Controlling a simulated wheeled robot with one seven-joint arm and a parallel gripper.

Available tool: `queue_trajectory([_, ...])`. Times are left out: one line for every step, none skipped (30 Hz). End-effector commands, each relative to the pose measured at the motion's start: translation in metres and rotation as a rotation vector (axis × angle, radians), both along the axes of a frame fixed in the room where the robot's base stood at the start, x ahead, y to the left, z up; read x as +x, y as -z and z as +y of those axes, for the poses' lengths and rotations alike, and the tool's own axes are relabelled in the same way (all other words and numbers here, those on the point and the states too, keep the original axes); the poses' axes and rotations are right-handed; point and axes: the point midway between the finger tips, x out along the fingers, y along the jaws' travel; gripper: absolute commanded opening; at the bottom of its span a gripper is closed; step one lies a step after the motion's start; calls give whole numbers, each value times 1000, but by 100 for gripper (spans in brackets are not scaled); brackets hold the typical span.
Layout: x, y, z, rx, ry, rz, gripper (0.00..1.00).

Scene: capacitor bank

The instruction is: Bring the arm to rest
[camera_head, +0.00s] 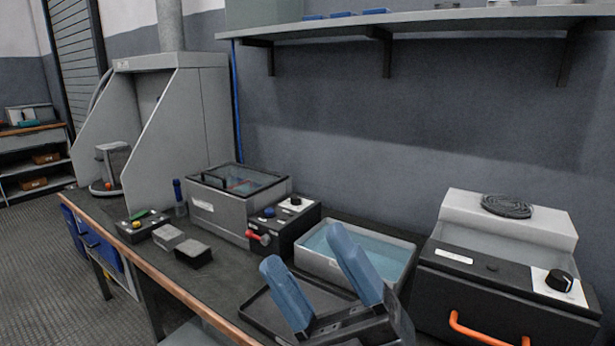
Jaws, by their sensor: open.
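My gripper (318,285) shows at the lower middle of the head view. Its two blue fingers stand apart with nothing between them. It is in front of a grey basin (405,292) of bluish liquid and over a dark flat tray (257,310) on the bench. The fingers hide part of the basin and of the tray. My wrist runs off the lower edge of the view, and the rest of my arm is not visible.
A grey lidded box (215,212) and a black control box with a red lever (285,228) stand left of the basin. A machine with an orange handle (490,333) stands right. A grey hood (190,125) is at left, a shelf (420,17) above. Open floor (50,250) lies left.

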Motion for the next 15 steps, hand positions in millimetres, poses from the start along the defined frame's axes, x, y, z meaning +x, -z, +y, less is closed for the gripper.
queue_trajectory([-8, 8, -6, 61, 8, 66, 69])
queue_trajectory([-11, 12, -11, 94, 15, 103, 69])
queue_trajectory([-16, 18, -17, 136, 22, 152, 69])
queue_trajectory([-20, 23, -22, 166, 28, 189, 69])
queue_trajectory([-24, 29, -27, 195, 36, 225, 69])
queue_trajectory([-30, 36, -33, 233, 43, 275, 69])
queue_trajectory([-34, 42, -39, 261, 51, 313, 69])
queue_trajectory([-39, 48, -44, 287, 58, 350, 69])
queue_trajectory([-46, 58, -50, 321, 66, 403, 69])
queue_trajectory([-51, 64, -55, 345, 75, 440, 69])
queue_trajectory([-57, 72, -60, 369, 81, 479, 69])
queue_trajectory([-65, 81, -67, 398, 90, 528, 69])
queue_trajectory([-72, 88, -72, 418, 99, 568, 69])
queue_trajectory([-79, 95, -77, 438, 106, 605, 69])
queue_trajectory([-88, 105, -84, 463, 118, 658, 69])
